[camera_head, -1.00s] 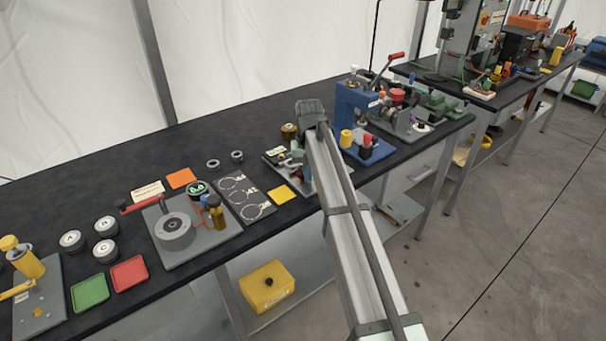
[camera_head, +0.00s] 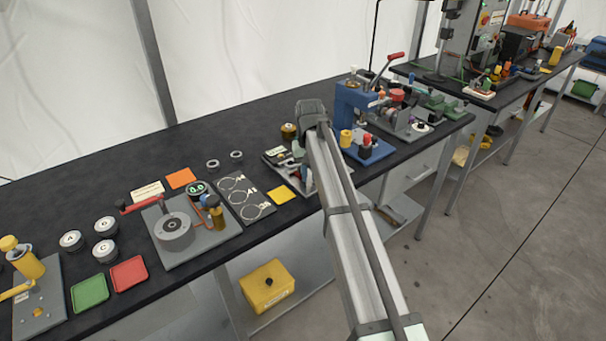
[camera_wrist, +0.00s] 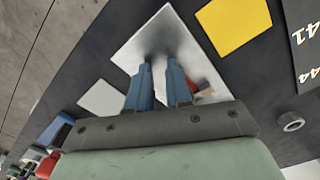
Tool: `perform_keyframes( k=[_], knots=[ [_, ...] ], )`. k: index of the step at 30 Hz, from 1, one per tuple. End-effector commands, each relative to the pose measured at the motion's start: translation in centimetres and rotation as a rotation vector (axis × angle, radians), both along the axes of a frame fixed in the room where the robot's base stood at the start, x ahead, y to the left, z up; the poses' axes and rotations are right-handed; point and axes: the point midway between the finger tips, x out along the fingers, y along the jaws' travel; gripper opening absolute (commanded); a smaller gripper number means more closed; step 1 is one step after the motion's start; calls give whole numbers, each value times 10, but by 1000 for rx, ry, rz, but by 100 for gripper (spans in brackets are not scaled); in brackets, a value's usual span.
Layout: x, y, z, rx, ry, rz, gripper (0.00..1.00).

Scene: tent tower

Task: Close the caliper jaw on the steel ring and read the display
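The caliper station is a light metal plate (camera_head: 272,161) on the bench, largely hidden behind my arm. A small display (camera_head: 277,152) is at its back left, too small to read. My gripper (camera_wrist: 160,66) points down over the pale plate (camera_wrist: 135,55) in the wrist view. Its two blue fingers stand a narrow gap apart, and I see nothing held between them. A small red part (camera_wrist: 195,84) shows just right of the fingers. I cannot make out the caliper jaw or a ring in it. Two steel rings (camera_head: 212,164) (camera_head: 236,156) lie loose on the bench; one shows in the wrist view (camera_wrist: 291,122).
A yellow square (camera_head: 282,194) and a dark board with ring outlines (camera_head: 243,197) lie left of the station. A blue press (camera_head: 352,115) stands close on the right.

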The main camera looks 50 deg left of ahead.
Motion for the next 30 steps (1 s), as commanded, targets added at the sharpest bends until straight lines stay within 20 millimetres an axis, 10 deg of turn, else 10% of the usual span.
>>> perform_keyframes(
  k=[30],
  knots=[
    [-5, 2, 28, 10, 8, 7, 43]
  ],
)
